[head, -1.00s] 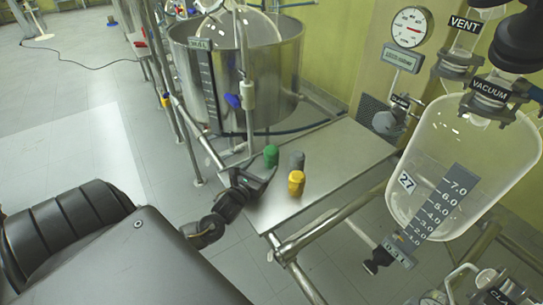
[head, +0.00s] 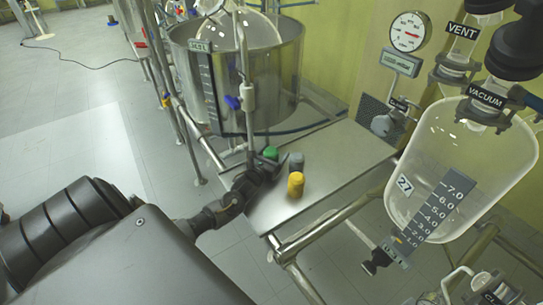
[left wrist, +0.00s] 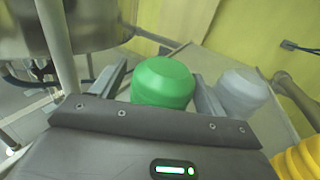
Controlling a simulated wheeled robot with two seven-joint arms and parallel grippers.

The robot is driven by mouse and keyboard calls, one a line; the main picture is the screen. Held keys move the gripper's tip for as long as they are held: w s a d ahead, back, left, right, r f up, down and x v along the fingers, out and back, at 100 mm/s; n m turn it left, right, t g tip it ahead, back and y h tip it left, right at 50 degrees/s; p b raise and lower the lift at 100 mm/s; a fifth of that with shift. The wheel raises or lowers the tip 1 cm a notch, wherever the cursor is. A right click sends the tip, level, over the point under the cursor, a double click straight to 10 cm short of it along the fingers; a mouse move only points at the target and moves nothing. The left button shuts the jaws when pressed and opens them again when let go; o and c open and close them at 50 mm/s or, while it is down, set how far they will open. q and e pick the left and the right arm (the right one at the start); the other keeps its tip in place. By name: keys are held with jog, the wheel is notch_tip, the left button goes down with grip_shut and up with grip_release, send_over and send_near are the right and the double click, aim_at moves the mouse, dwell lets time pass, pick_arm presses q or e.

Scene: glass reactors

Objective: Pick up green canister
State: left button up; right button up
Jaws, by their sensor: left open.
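The green canister (head: 270,153) stands on the metal table at its left side, partly hidden by my left gripper in the head view. My left gripper (head: 272,165) is open at the canister. In the left wrist view the green canister (left wrist: 163,82) sits between the two open fingers, its lower part hidden behind the gripper body. I cannot tell whether the fingers touch it. My right gripper is not in view.
A grey canister (head: 296,162) stands close beside the green one, near the right finger. A yellow canister (head: 296,185) stands nearer. A steel vessel (head: 275,75) rises behind the metal table (head: 345,160). A glass reactor (head: 455,160) hangs at right. The table's right part is clear.

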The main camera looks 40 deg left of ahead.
pick_arm(q)
jog(key=shift+c, duration=0.4)
jog(key=c, duration=1)
